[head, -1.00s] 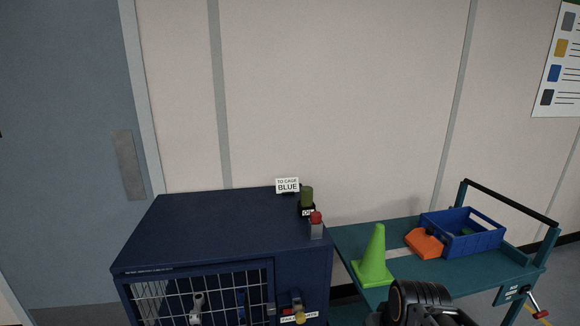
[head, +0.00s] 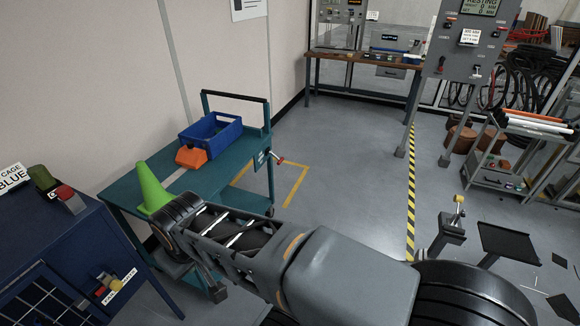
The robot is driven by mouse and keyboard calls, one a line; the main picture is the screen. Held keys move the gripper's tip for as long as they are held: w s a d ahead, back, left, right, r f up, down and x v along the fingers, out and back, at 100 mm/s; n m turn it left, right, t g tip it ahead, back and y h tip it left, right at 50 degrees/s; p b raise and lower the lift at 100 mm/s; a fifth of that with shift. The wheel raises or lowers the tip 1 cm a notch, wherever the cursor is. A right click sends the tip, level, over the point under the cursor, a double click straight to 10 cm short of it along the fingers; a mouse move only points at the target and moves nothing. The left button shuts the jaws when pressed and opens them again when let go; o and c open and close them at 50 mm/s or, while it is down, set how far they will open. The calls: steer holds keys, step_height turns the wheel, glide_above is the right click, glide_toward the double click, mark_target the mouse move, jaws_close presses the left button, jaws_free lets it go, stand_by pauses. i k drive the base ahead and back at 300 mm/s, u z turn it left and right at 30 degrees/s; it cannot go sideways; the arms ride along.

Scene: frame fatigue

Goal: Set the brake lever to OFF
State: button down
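The brake lever (head: 277,160) has a small red grip. It sits on the right end of the teal cart (head: 243,148) in the head view, beside a small label (head: 260,158). Its exact setting is too small to read. My arm reaches from the lower right across the front of the cart and hides part of its lower frame. The arm is apart from the lever in the picture.
A blue crate (head: 211,140), an orange block (head: 190,157) and a green cone (head: 151,187) stand on the cart. A dark blue cage cabinet (head: 50,235) is at left. Right of the cart, the grey floor (head: 340,170) is open up to a yellow-black stripe (head: 411,190).

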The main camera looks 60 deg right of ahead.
mark_target(280, 161)
steer(key=k, duration=0.25)
steer(key=z, duration=1.7)
steer(key=i, duration=2)
steer(key=u, duration=0.7)
